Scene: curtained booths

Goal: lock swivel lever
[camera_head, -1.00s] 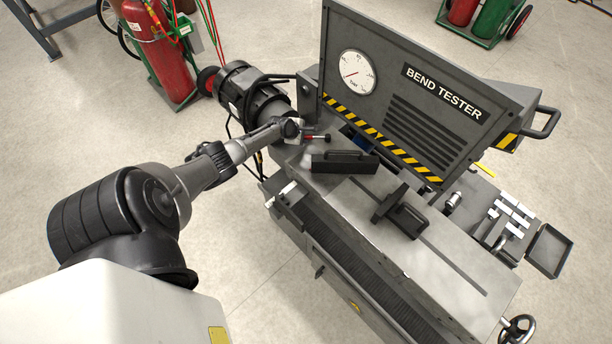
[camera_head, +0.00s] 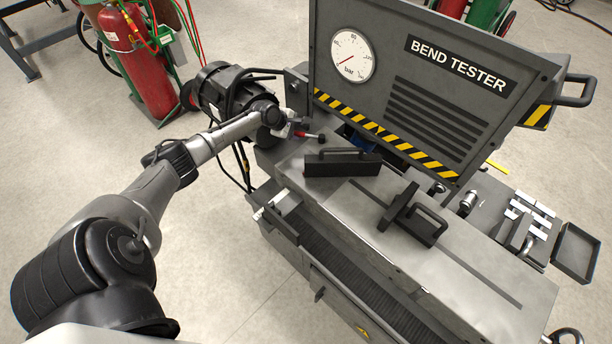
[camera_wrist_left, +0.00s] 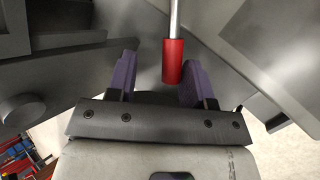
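The swivel lever with a red grip (camera_head: 305,134) sticks out at the left end of the bend tester (camera_head: 440,75). In the left wrist view the red grip (camera_wrist_left: 173,62) hangs from a thin metal rod, between the purple fingers as seen there. My left gripper (camera_head: 290,130) is at the lever, small and partly hidden by its wrist in the head view. My right gripper is not in view.
A black handled block (camera_head: 342,165) and a second one (camera_head: 412,215) sit on the machine bed. A dark motor (camera_head: 225,90) with cables stands close behind my left wrist. Red gas cylinders (camera_head: 135,60) are at the upper left. The floor in front is clear.

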